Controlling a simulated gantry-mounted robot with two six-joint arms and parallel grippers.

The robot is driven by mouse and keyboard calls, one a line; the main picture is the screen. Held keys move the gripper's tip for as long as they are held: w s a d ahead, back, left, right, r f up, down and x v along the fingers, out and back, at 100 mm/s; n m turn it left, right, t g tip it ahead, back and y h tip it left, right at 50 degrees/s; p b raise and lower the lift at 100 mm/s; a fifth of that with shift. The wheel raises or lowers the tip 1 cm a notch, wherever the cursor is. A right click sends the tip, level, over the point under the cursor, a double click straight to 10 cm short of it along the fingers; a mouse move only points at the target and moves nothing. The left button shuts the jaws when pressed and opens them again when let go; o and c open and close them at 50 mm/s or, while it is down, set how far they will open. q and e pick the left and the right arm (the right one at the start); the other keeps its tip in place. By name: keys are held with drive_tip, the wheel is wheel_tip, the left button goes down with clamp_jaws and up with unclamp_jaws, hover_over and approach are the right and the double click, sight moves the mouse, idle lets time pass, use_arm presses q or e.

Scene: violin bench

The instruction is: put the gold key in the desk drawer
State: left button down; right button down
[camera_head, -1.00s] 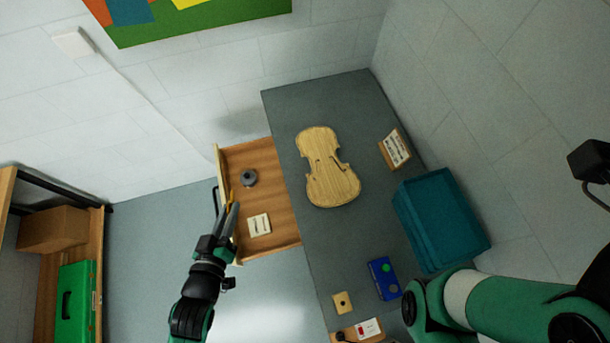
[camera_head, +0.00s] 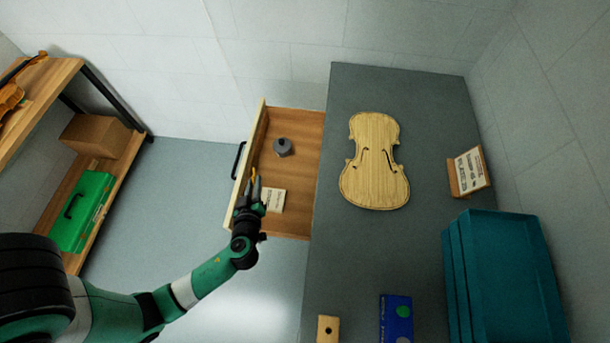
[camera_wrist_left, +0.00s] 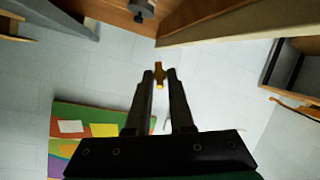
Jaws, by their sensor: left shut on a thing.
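The gold key (camera_head: 254,173) is held between the fingertips of my left gripper (camera_head: 255,184). It also shows between the fingers in the left wrist view (camera_wrist_left: 159,75). The desk drawer (camera_head: 304,126) is pulled open from the left side of the grey desk. In the head view the gripper and key overlap the drawer near its front panel (camera_head: 248,150); their height above it is hard to tell. The left wrist view shows a wooden drawer edge (camera_wrist_left: 205,30) beyond the fingertips. My right gripper is out of view.
Inside the drawer lie a grey round object (camera_head: 282,147) and a pale labelled card or box (camera_head: 273,199). On the desk (camera_head: 345,260) are a violin body plate (camera_head: 375,165), a small sign (camera_head: 469,172), teal bins (camera_head: 505,280) and a blue box (camera_head: 396,318). Shelves stand at left.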

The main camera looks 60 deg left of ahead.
use_arm(q)
drive_tip(key=w+a+f+b, duration=0.2)
drive_tip(key=w+f+b, duration=0.1)
drive_tip(key=b, duration=0.1)
drive_tip(key=w+a+f+b, duration=0.2)
drive_tip(key=w+f+b, duration=0.1)
drive_tip(key=w+b, duration=0.1)
drive_tip(key=w+a+f+b, duration=0.3)
drive_tip(key=w+b, duration=0.1)
drive_tip(key=b, duration=0.2)
drive_tip(key=shift+w+a+f, duration=0.15)
drive_tip(key=shift+w, duration=0.05)
drive_tip(key=f+b, duration=0.1)
drive_tip(key=f, duration=0.1)
drive_tip(key=f+b, duration=0.1)
drive_tip(key=shift+w+a+f+b, duration=0.15)
drive_tip(key=shift+w+f+b, duration=0.1)
drive_tip(key=shift+f+b, duration=0.15)
drive_tip(key=shift+r, duration=0.1)
drive_tip(key=shift+f+b, duration=0.55)
drive_tip(key=shift+f, duration=0.05)
drive_tip(key=shift+f, duration=0.1)
